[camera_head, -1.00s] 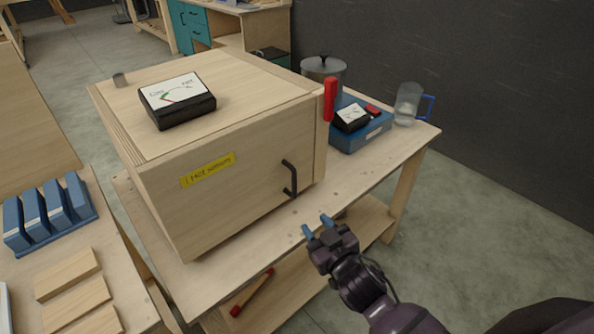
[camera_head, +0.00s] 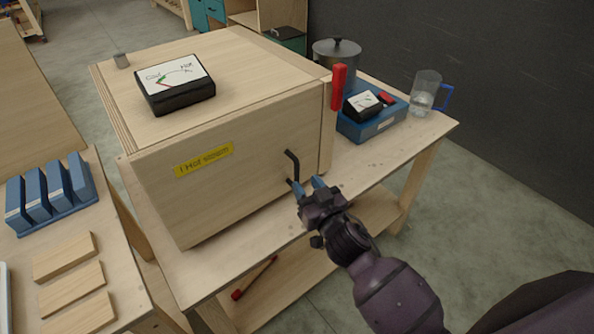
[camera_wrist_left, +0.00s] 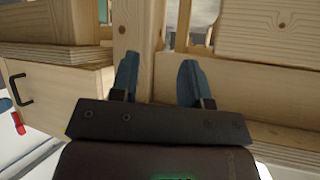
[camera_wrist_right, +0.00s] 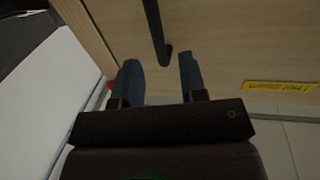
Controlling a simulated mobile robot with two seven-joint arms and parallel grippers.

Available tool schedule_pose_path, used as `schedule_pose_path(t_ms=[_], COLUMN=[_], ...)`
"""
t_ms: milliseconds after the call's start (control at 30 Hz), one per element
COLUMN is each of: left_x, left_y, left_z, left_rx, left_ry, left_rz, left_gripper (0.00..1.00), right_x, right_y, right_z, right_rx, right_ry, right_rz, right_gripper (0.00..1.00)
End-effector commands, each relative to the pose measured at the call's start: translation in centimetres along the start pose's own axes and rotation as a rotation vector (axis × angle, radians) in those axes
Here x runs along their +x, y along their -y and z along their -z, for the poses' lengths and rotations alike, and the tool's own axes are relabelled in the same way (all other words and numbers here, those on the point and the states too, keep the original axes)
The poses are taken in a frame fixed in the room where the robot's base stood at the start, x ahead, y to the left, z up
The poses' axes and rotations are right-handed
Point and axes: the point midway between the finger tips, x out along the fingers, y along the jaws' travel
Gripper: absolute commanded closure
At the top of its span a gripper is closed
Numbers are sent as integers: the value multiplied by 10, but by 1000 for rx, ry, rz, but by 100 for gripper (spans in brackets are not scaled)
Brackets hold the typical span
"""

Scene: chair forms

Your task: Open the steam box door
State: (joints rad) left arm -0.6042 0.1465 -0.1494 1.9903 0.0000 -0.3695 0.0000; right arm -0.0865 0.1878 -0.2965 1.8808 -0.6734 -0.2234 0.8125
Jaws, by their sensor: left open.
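The steam box (camera_head: 215,90) is a large pale wooden box on a wooden table. Its front door (camera_head: 215,190) bears a yellow label (camera_head: 204,160) and looks closed. The black bar handle (camera_head: 292,165) is near the door's right edge. My right gripper (camera_head: 307,187) is at the handle's lower end, its blue fingers apart. In the right wrist view the handle (camera_wrist_right: 155,30) runs down to the gap between the fingertips (camera_wrist_right: 160,72), and I see no grip on it. My left gripper (camera_wrist_left: 158,80) is open and empty among wooden furniture, outside the head view.
A gauge (camera_head: 176,86) sits on the box. Behind are a blue unit (camera_head: 372,124), a pot (camera_head: 337,62) and a jug (camera_head: 425,92). A red-ended rod (camera_head: 255,278) lies on the lower shelf.

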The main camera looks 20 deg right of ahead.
Motion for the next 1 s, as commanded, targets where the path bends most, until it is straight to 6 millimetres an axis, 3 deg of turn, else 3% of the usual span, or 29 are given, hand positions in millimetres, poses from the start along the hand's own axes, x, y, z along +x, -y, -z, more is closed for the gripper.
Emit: schedule_pose_path(t_ms=[100,333,800,1000], left_x=[-2,-1,2,2], left_y=[0,-2,-2,-2], left_z=[-3,-2,4,5], left_rx=[-2,-7,-5,-4], left_ry=[7,4,-9,-11], left_rz=[1,0,-2,-2], left_gripper=[57,57,57,57], right_x=[20,46,56,56], right_y=[0,0,0,0], right_z=[1,0,0,0], right_rx=[-2,0,0,0], right_ry=[-2,0,0,0], right_rz=[1,0,0,0], right_gripper=[61,61,61,92])
